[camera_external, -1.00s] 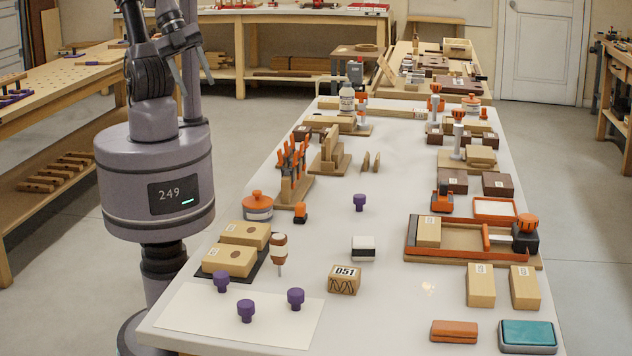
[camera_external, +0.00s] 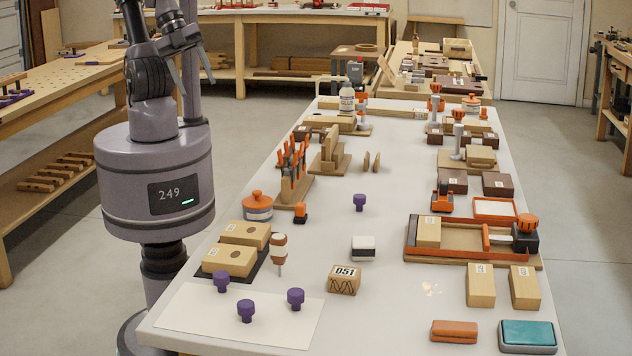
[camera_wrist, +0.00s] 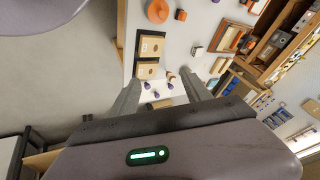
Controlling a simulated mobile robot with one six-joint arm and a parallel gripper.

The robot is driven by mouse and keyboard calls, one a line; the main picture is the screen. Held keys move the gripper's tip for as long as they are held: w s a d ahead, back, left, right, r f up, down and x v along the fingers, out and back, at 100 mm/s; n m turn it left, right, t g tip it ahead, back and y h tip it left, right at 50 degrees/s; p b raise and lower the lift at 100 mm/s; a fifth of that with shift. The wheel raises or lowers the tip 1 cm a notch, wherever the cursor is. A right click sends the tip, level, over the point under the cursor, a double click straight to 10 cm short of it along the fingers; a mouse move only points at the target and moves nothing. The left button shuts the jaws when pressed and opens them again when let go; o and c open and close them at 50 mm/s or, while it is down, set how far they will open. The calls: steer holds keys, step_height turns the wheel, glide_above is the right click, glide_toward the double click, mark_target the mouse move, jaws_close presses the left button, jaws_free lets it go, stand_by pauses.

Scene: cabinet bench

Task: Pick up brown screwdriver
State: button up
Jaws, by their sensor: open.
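The brown screwdriver (camera_external: 280,254) has a brown handle with a pale band and a thin metal shaft. It is upright, handle up, on the left part of the white bench, beside the two wooden blocks. In the wrist view it seems to be a small brown and white shape (camera_wrist: 171,77), too small to make out well. My gripper (camera_external: 198,88) is open and empty, high above and left of the bench, far from the screwdriver. In the wrist view its two fingers (camera_wrist: 160,62) are spread wide.
Purple knobs (camera_external: 246,311) stand on and by a white sheet (camera_external: 190,310) in front. Wooden blocks on a dark tray (camera_external: 228,261), an orange-lidded pot (camera_external: 257,206) and a numbered block (camera_external: 344,280) surround the screwdriver. The bench's middle is mostly clear.

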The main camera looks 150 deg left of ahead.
steer(key=w+d+h, duration=0.1)
steer(key=w, duration=0.7)
steer(key=n+g+h+b, duration=0.1)
steer(key=n+b, duration=0.1)
steer(key=n, duration=0.1)
glide_above(282, 260)
steer(key=s, duration=0.3)
steer(key=f, duration=2.6)
steer(key=shift+w+a+f, duration=0.15)
steer(key=shift+w, duration=0.05)
steer(key=b+x, duration=0.2)
steer(key=x, duration=0.4)
steer(key=shift+s, duration=0.1)
steer(key=shift+c, duration=1.3)
jaws_close()
